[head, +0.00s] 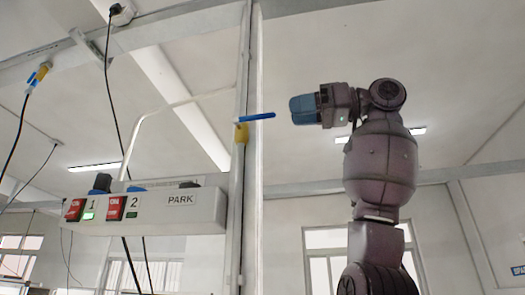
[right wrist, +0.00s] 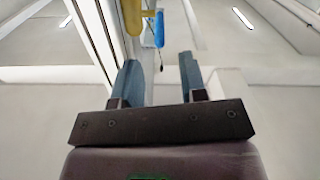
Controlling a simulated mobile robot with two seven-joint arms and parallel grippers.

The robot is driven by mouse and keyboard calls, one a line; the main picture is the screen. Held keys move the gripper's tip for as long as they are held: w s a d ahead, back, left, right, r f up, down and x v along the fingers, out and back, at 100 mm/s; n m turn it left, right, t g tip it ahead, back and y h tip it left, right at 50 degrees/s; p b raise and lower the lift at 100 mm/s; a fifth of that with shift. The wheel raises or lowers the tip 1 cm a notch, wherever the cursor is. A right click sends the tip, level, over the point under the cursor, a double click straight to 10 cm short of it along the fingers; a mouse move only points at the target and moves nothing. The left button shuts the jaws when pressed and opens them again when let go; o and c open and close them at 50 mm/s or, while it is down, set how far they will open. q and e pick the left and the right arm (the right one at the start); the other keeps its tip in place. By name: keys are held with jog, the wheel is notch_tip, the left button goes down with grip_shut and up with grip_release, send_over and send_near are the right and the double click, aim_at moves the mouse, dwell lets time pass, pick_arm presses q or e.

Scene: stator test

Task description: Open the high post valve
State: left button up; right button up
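The post valve has a yellow body (head: 241,133) on the white post and a blue lever handle (head: 257,117) that sticks out to the right, nearly level. My right gripper (head: 292,110) is raised just right of the handle's tip, with a small gap between them. In the right wrist view its two blue-grey fingers (right wrist: 157,82) stand apart with nothing between them. The blue handle (right wrist: 159,29) shows there beyond the fingertips, and the yellow body (right wrist: 132,16) is at the top. My left gripper is in neither view.
A grey control box (head: 160,212) with red switches marked 1 and 2 and a PARK label hangs left of the post (head: 247,180). Another yellow valve (head: 40,75) sits on the beam at upper left. Black cables hang at left. The space right of the post around my arm looks clear.

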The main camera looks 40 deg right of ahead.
aim_at(264, 116)
jog(key=p+x, duration=0.1)
jog(key=x, duration=0.6)
jog(key=shift+w+a, duration=0.2)
jog(key=shift+w, duration=0.15)
jog(key=shift+c, duration=0.5)
grip_shut()
